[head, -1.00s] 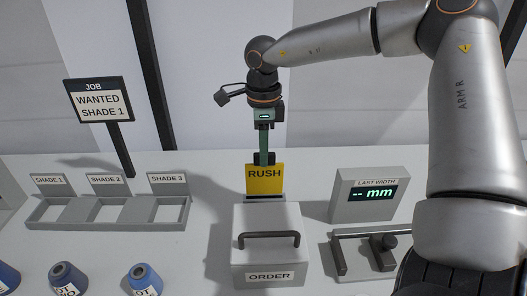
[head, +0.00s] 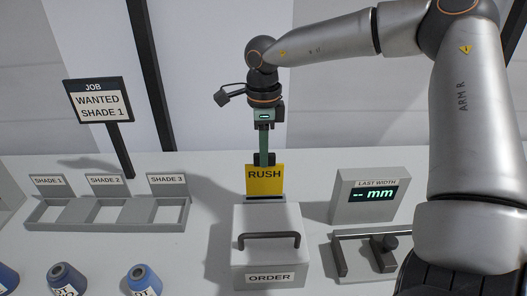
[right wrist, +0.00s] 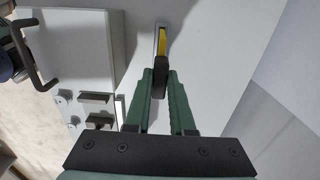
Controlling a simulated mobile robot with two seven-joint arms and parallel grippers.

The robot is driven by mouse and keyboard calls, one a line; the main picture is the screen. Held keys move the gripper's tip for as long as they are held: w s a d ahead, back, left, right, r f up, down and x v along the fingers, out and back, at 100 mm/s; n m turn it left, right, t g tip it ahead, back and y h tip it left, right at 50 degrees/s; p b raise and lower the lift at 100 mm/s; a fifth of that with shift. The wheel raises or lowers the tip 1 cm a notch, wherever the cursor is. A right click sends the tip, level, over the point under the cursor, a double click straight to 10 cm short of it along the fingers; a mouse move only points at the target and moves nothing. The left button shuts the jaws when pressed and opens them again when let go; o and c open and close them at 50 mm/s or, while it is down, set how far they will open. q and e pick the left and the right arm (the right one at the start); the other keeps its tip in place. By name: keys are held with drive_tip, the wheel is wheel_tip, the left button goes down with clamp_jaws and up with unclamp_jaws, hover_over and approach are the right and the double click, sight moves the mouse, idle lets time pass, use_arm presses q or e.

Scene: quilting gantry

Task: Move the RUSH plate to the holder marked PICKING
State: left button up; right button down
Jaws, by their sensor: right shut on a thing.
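The yellow RUSH plate (head: 264,180) stands upright just behind the grey ORDER box (head: 268,248). In the right wrist view the plate (right wrist: 161,42) shows edge-on, in a pale narrow holder (right wrist: 156,36). My right gripper (head: 264,160) points down and is shut on the plate's top edge. Its fingers also show in the right wrist view (right wrist: 160,82). Whether the plate's foot still sits in the holder cannot be told. No label reading PICKING is legible. My left gripper is out of view.
A tray with three shade bins (head: 108,212) and a JOB sign (head: 98,101) stand at the left. Several blue cones (head: 66,277) are at the front left. A LAST WIDTH display (head: 365,194) and a gauge (head: 363,253) stand right of the box.

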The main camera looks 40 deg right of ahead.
idle(0.4)
drive_tip(key=shift+f+b, duration=2.15)
drive_tip(key=shift+f, duration=0.2)
drive_tip(key=c, duration=0.7)
unclamp_jaws()
wheel_tip(320, 180, up, 12)
drive_tip(key=shift+f+p, duration=0.15)
drive_tip(key=shift+p, duration=0.15)
drive_tip(key=shift+r, duration=0.5)
